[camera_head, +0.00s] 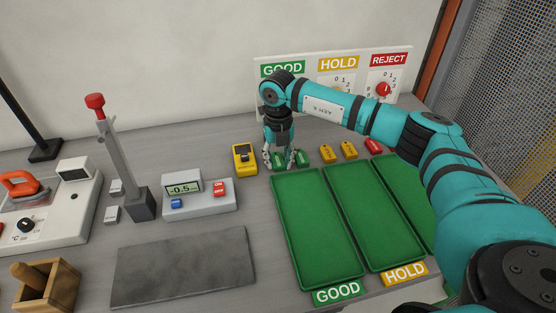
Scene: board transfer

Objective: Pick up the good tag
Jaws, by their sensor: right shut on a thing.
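Two green good tags stand on the grey bench behind the left green tray. My right gripper (279,160) points down and is shut on the left green tag (279,158), with a finger on each side of it. The tag is at or very near the bench top; I cannot tell whether it has lifted. The other green tag (303,158) stands just right of the gripper's fingers. My left gripper is not in view.
Yellow hold tags (348,150) and a red tag (373,146) stand to the right. A yellow meter (244,159) is close on the left. Green trays (318,228) lie in front. The labelled board (335,66) stands behind. A display box (200,200) is front left.

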